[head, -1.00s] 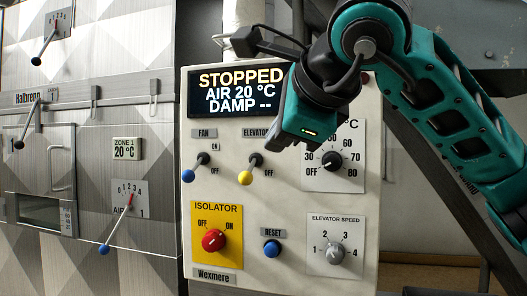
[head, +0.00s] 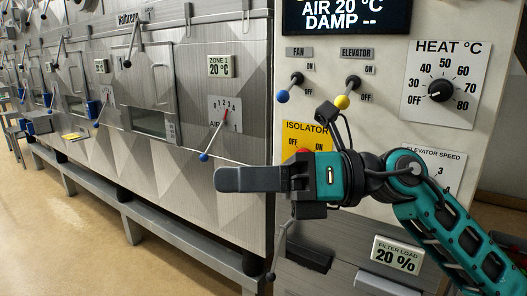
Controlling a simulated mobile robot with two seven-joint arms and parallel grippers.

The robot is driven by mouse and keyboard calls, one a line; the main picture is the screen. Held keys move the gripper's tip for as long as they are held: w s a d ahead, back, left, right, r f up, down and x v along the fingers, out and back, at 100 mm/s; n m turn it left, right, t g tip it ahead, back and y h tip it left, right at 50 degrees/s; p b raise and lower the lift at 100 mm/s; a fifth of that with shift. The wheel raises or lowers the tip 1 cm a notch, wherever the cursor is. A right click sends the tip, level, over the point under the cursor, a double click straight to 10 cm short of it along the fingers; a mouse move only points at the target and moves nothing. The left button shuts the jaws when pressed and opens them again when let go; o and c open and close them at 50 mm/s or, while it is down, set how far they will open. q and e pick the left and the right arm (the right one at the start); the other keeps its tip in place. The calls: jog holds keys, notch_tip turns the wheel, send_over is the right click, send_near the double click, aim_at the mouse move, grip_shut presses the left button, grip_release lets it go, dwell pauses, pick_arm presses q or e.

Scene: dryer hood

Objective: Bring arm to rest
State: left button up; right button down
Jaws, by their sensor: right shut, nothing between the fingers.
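My right arm comes in from the lower right of the head view. Its gripper (head: 222,180) points left, in front of the lower left part of the control panel (head: 385,25). The fingers are together and hold nothing. The gripper and wrist hide part of the yellow isolator plate (head: 301,131), most of its red knob and part of the elevator speed plate (head: 446,157). I cannot tell whether the gripper touches anything. My left gripper is not in view.
The display (head: 345,14) reads AIR 20 °C and DAMP --. The blue fan lever (head: 283,96) and yellow elevator lever (head: 342,101) tilt down left. The heat knob (head: 440,91) is right. Dryer fronts with levers, such as the blue-tipped air lever (head: 204,156), line the left. Floor (head: 60,235) lies open lower left.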

jog(key=w+d+f+m+t+h+p, duration=0.1)
jog(key=w+d+f+m+t+h, duration=0.15)
jog(key=d+f+m+t, duration=0.6)
jog(key=w+a+f+m+t+h+p, duration=0.1)
jog(key=w+m+t+h, duration=0.3)
jog(key=m, duration=0.9)
jog(key=w+d+f+m+t+y+p, duration=0.1)
jog(key=d+f+m+t, duration=0.35)
jog(key=m+t, duration=0.5)
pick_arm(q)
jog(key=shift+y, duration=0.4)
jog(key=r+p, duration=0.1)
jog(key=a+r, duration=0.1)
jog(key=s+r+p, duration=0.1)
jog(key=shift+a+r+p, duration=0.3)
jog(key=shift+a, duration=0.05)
pick_arm(e)
jog(key=s+d+f+m+g+h, duration=0.2)
jog(key=s+f+m, duration=0.3)
jog(key=f, duration=0.4)
jog(key=s+d+f+m+g+h, duration=0.3)
jog(key=s+f+m+g+h, duration=0.1)
jog(key=f, duration=0.5)
jog(key=s+d+f+m+g+h, duration=0.3)
jog(key=s+f+m, duration=0.3)
jog(key=f, duration=0.3)
jog(key=shift+s+d+f+g+h, duration=0.2)
jog(key=shift+s+g+h, duration=0.35)
jog(key=shift+h, duration=0.3)
